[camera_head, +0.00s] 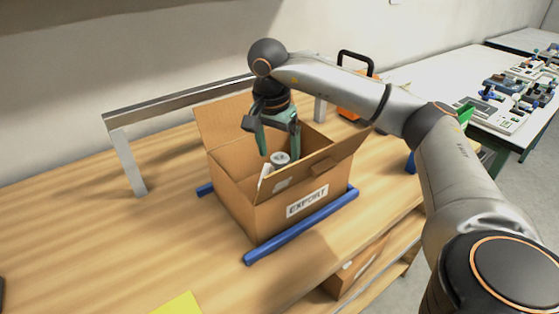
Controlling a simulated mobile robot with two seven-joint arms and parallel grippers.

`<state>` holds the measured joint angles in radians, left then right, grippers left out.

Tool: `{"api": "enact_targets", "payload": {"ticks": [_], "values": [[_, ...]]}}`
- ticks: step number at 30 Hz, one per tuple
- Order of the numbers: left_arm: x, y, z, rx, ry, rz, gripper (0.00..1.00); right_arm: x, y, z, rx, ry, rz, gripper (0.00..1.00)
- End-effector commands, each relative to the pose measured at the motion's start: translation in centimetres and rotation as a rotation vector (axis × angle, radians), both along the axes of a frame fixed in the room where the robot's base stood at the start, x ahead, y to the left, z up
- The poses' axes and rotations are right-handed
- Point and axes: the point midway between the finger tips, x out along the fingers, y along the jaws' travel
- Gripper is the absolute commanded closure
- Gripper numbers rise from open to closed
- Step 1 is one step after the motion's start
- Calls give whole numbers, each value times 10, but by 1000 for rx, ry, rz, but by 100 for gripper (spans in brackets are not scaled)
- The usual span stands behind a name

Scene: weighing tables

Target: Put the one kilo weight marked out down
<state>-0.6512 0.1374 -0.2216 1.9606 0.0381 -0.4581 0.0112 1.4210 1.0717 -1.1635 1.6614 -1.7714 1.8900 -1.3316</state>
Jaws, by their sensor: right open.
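An open cardboard box (238,196) marked EXPORT stands on the wooden table. A silver metal cylinder with a round top, seemingly the weight (280,159), is inside the box; its lower part is hidden by the front wall and I cannot read any mark on it. My right gripper (279,150) reaches down into the box from above, with its green-lined fingers open around or just above the cylinder's top. I cannot tell whether they touch it. My left gripper is not in view.
Blue rails (302,228) lie along the box's sides. A metal frame (172,102) stands behind it. An orange case (354,104) with a black handle is at the back. A yellow sheet (178,305) lies in front. The table left of the box is clear.

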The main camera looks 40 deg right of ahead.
Motion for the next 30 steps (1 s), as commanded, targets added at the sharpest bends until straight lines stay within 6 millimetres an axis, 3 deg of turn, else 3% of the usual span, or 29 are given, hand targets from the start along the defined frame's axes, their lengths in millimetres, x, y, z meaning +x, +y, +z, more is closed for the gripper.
{"api": "enact_targets", "payload": {"ticks": [6, 12, 30], "values": [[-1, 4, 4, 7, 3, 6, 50, -1, 7, 52, 1, -3, -1, 11], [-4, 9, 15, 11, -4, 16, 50, -3, 11, 80, -1, -3, -1, 11], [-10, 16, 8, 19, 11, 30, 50, -3, 12, 84, 0, 0, -1, 11]]}}
